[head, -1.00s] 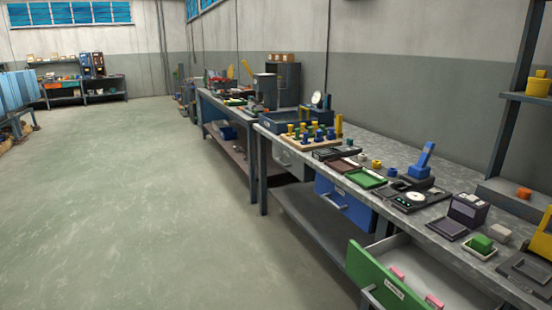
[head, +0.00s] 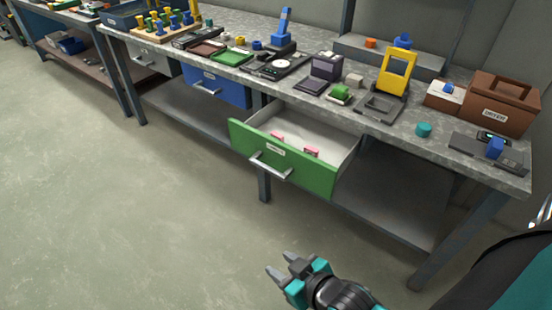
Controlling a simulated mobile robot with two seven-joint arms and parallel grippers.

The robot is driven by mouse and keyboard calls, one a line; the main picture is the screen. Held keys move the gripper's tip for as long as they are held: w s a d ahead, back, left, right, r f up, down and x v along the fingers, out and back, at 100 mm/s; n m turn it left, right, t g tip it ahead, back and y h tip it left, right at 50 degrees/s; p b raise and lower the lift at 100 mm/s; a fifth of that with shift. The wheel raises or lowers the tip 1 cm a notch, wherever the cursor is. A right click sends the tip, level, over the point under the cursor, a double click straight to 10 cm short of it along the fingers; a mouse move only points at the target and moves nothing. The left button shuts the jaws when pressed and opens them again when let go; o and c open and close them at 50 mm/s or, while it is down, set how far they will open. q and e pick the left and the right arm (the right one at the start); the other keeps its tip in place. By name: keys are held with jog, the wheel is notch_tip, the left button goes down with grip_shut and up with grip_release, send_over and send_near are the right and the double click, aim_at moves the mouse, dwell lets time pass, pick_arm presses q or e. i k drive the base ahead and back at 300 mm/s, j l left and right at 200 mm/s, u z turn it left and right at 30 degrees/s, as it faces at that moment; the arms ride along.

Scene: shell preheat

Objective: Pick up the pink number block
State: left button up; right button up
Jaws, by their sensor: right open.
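Two small pink blocks lie inside an open green-fronted drawer (head: 240,140) under the workbench. One pink block (head: 277,137) is at the left, by the drawer's front panel. The other pink block (head: 312,152) is to its right, also close to the front. They are too small to read any number on them. My right gripper (head: 279,269) is open and empty. It is over the floor, in front of and below the drawer, well apart from both blocks. My left gripper is not in view.
The workbench (head: 225,80) holds a green block (head: 340,92), a yellow frame (head: 397,72), a teal cylinder (head: 424,130) and a brown box (head: 497,103). The blue drawer (head: 215,85) beside the green one is shut. The floor (head: 130,220) in front is clear.

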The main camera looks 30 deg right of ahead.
aim_at(310, 151)
jog(key=z, duration=0.45)
jog(key=l+z, duration=0.1)
jog(key=z, duration=0.3)
jog(key=l+z, duration=0.1)
jog(key=z, duration=1.25)
jog(key=i+l, duration=0.35)
